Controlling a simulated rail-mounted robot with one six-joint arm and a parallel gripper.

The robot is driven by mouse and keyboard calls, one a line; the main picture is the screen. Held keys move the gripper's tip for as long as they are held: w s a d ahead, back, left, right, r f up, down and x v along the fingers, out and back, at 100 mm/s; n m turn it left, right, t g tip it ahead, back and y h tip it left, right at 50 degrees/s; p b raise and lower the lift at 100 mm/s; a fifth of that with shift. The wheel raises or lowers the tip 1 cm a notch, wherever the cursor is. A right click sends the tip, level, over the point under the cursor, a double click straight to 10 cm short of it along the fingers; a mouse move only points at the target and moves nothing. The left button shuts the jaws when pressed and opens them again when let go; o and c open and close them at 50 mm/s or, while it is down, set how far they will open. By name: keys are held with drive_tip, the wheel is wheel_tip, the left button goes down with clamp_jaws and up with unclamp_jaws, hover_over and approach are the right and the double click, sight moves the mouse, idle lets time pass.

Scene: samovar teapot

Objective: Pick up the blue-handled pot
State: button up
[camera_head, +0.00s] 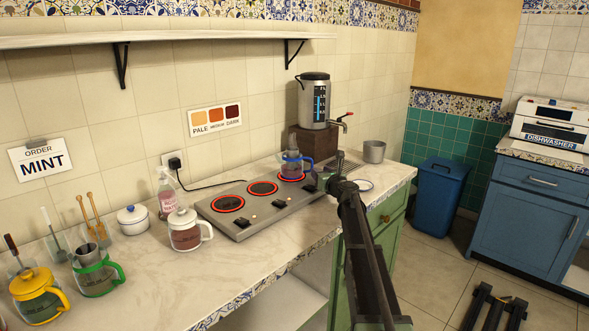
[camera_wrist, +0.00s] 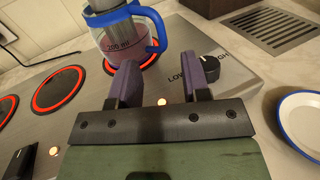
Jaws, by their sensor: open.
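The blue-handled pot (camera_head: 291,164) is a clear glass pot with a blue handle and rim. It stands on the far right burner of the hob, and pinkish liquid shows low in it. In the wrist view the pot (camera_wrist: 118,34) is at the top, its blue handle (camera_wrist: 157,30) on the right side, with "200 ml" on the glass. My gripper (camera_wrist: 160,80) is open, with two purple fingers spread just short of the pot and nothing between them. In the head view my gripper (camera_head: 322,180) is beside the pot, partly hidden by my arm.
The hob (camera_head: 240,213) has several glowing red burners and front knobs; one knob (camera_wrist: 209,66) is right of my fingers. A blue-rimmed saucer (camera_head: 363,185) lies to the right. A samovar (camera_head: 314,103) and a metal pot (camera_head: 374,151) stand behind. Yellow-handled (camera_head: 38,296), green-handled (camera_head: 96,276) and white-handled (camera_head: 186,232) pots stand left.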

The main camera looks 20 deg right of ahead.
sight(312, 166)
drive_tip(key=w, duration=0.7)
drive_tip(key=shift+a, duration=0.25)
drive_tip(key=shift+s, duration=0.15)
clamp_jaws()
